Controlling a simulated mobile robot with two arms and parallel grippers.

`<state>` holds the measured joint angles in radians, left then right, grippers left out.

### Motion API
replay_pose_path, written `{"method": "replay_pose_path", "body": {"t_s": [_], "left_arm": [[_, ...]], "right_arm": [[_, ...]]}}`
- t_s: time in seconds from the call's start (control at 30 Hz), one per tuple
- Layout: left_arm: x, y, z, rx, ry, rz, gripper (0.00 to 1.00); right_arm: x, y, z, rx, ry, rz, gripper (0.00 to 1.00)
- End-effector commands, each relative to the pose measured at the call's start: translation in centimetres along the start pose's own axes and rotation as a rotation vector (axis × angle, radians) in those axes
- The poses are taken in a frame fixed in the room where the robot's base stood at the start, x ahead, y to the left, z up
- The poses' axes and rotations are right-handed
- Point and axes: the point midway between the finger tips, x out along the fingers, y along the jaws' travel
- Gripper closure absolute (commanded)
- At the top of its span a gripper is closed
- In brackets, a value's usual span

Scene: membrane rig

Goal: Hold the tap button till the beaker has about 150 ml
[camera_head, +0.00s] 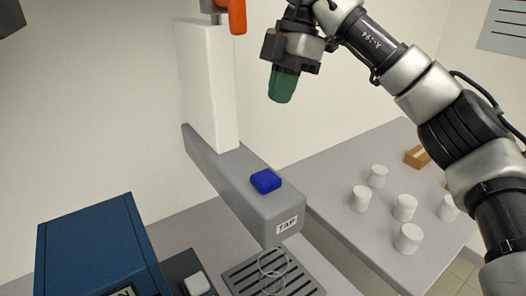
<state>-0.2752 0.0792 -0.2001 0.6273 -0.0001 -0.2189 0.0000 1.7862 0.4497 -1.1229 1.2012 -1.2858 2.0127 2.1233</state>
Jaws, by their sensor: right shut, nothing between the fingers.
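The tap is a grey arm (243,202) with a "TAP" label on its front end, fixed to a white column (207,85). A blue button (266,181) sits on top of the tap arm. My right gripper (282,97) with green fingers is shut and empty, above and apart from the button. A clear beaker (272,276) stands on the slotted drip tray (240,284) under the tap's front end. Its outline is faint, and I cannot read its level. My left gripper is not in view.
A blue box-shaped device (92,254) stands at lower left, with a small white block (197,283) beside it. Several white cylinders (405,207) and a brown box (417,157) are on the table at right. An orange part (237,16) is at the top of the column.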

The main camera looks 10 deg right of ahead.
Motion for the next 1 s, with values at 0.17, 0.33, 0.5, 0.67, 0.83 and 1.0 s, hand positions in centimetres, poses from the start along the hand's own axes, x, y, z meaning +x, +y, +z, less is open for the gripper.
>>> {"method": "replay_pose_path", "body": {"t_s": [0.17, 0.33, 0.5, 0.67, 0.83, 1.0], "left_arm": [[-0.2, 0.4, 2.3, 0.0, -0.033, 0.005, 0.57], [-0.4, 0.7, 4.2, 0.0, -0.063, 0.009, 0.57], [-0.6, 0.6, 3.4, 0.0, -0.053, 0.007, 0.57], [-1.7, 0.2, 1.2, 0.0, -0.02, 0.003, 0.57], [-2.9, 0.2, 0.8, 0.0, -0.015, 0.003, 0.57], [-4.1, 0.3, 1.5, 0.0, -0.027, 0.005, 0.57]], "right_arm": [[0.0, 0.0, 0.0, -0.002, 0.001, 0.0, 1.0], [0.5, 0.0, 0.0, -0.004, 0.003, -0.001, 1.0], [2.7, 0.0, 0.0, -0.005, 0.004, -0.004, 1.0], [5.8, -0.1, -0.1, -0.005, 0.003, -0.005, 1.0], [9.4, -0.1, -0.2, -0.004, 0.004, -0.004, 1.0], [12.0, -0.1, 0.4, -0.004, 0.005, -0.002, 1.0]]}}
